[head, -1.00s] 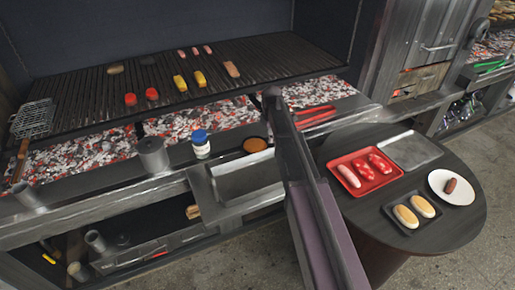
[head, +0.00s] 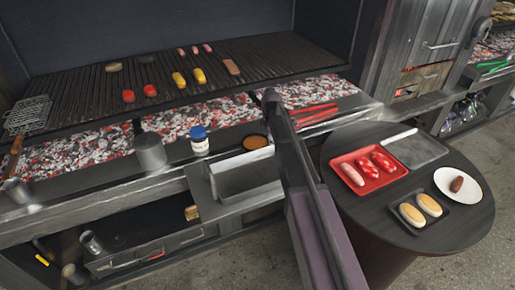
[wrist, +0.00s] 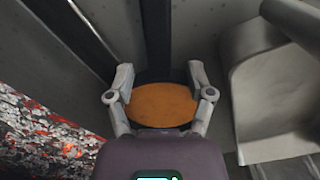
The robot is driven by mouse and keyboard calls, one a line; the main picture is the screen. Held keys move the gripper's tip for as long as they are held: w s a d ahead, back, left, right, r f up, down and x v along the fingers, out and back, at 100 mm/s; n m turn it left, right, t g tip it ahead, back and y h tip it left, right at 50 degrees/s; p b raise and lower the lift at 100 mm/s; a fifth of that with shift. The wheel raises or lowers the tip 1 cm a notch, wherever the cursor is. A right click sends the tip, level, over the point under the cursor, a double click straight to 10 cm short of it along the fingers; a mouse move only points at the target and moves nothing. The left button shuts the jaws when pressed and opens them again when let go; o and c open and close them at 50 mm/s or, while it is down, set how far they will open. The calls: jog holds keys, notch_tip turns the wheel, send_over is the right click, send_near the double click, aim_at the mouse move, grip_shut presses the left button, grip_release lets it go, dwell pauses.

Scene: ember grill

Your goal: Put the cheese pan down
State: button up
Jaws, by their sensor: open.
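The cheese pan (head: 255,141) is a small round dark dish with an orange filling. In the head view it rests on the metal ledge in front of the coals, just behind a steel tray. In the wrist view the pan (wrist: 162,104) lies between the two fingers of my gripper (wrist: 160,76). The fingers are spread, one on each side of its rim; I cannot tell whether they touch it. My gripper's body hides the pan's near edge. A dark bar runs away from its far side, perhaps the handle. I cannot make out my gripper in the head view.
A steel tray (head: 243,174) sits in front of the pan. Red tongs (head: 316,115) lie to the right. Hot coals (head: 190,121) glow behind the ledge.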

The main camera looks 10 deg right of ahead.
jog(key=shift+f, duration=0.25)
dwell(0.4)
grip_shut()
